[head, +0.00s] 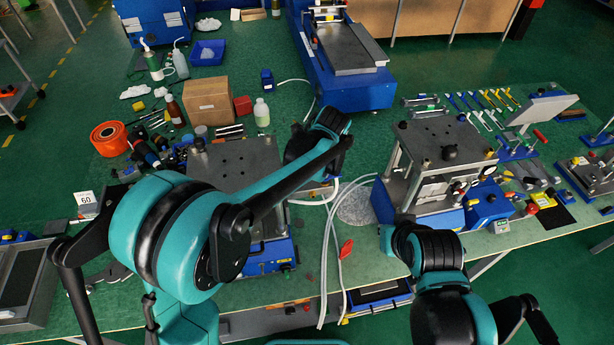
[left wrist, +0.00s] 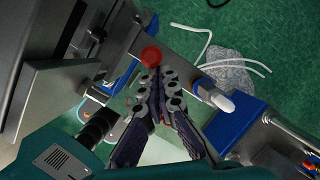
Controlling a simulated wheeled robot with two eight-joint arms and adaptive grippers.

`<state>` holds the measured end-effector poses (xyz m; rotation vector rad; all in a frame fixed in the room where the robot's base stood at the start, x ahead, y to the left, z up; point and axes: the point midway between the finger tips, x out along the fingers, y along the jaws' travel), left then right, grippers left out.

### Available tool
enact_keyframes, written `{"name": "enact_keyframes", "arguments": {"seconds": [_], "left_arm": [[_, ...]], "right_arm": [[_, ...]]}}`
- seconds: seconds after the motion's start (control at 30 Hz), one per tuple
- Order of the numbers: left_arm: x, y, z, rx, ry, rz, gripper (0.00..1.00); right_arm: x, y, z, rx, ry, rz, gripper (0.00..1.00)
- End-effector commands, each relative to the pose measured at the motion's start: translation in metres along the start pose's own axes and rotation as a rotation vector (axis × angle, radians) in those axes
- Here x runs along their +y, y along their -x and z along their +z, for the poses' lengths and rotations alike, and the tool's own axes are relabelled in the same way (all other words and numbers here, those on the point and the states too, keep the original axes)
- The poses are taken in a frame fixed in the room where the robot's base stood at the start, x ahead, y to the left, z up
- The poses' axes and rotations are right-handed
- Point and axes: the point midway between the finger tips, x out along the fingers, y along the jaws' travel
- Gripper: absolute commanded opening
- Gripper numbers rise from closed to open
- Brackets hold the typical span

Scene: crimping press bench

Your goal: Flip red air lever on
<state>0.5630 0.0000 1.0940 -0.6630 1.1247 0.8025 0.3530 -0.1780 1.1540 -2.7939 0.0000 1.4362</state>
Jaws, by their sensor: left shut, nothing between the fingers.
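A round red knob (left wrist: 151,56) shows in the left wrist view right at the tips of my left gripper (left wrist: 157,76). The gripper's fingers are together with nothing held between them. I cannot tell whether they touch the knob, and its stem is hidden. In the head view my left arm reaches over the left press (head: 232,165), and the arm hides the fingertips and this knob. A small red handle-like piece (head: 346,249) lies by the white hoses near the bench's front edge. My right arm is at the lower right, with its gripper out of sight.
A second press (head: 440,150) stands to the right, beside a grey round pad (head: 356,206). White hoses (head: 328,240) run between the presses. A cardboard box (head: 208,101) and bottles stand behind the left press. Hand tools lie at the right.

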Motion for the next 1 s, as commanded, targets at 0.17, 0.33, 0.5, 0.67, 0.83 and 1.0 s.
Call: {"name": "enact_keyframes", "arguments": {"seconds": [0.17,0.33,0.5,0.67,0.83,1.0], "left_arm": [[-0.001,0.0,0.001,-0.001,0.0,0.0,0.0],[-0.001,0.0,0.001,-0.001,0.0,0.0,0.0],[-0.001,0.0,0.001,-0.001,0.001,0.0,0.0],[-0.001,0.004,0.002,-0.001,0.001,-0.001,0.0],[-0.001,0.012,0.005,-0.001,0.001,-0.001,0.0],[-0.002,0.016,0.006,-0.001,0.0,-0.001,0.0]], "right_arm": [[0.0,0.0,0.0,0.0,0.0,0.0,0.0],[0.0,0.0,0.0,0.0,0.0,0.0,0.0],[0.0,0.0,0.0,0.0,0.0,0.0,0.0],[0.0,0.003,-0.002,0.0,0.0,0.0,0.0],[0.0,0.007,-0.005,0.0,0.0,0.0,0.0],[0.0,0.009,-0.007,0.0,0.0,0.0,0.0]]}}
